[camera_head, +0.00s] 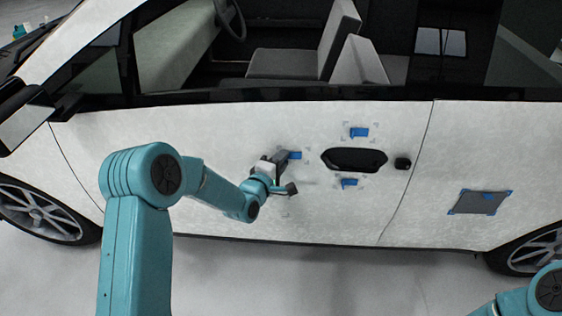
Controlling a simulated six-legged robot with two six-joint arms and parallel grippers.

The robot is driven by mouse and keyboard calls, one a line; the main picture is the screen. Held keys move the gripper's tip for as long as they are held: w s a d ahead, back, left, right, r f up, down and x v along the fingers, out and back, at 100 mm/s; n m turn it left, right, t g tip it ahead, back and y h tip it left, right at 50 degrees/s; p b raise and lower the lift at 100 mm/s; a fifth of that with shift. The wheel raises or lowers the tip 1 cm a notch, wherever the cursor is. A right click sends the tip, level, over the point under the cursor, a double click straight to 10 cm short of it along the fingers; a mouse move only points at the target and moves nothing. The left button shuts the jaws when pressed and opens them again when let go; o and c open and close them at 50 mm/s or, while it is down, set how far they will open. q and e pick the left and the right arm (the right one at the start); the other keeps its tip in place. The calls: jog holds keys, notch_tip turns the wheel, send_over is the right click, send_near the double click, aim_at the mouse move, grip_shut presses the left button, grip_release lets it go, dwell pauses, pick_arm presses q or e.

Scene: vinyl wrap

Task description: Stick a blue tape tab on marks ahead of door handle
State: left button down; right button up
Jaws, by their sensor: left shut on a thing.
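The dark door handle (354,160) sits in the white car door (225,140). One blue tape tab (359,132) is on the door above the handle, and another blue tab (349,183) is below it, each among faint corner marks. My left gripper (284,159) is at the door surface to the left of the handle, shut on a blue tape tab (295,155). Faint corner marks show around this tab, partly hidden by the gripper. I cannot tell whether the tab touches the door. My right gripper is outside the view.
A small black round part (402,163) is just right of the handle. The side mirror (25,119) juts out at the left. My right arm shows at the bottom right.

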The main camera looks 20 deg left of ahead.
pick_arm(q)
jog(key=shift+b, duration=0.45)
dwell(1.1)
dwell(0.4)
jog(key=c, duration=0.9)
grip_release()
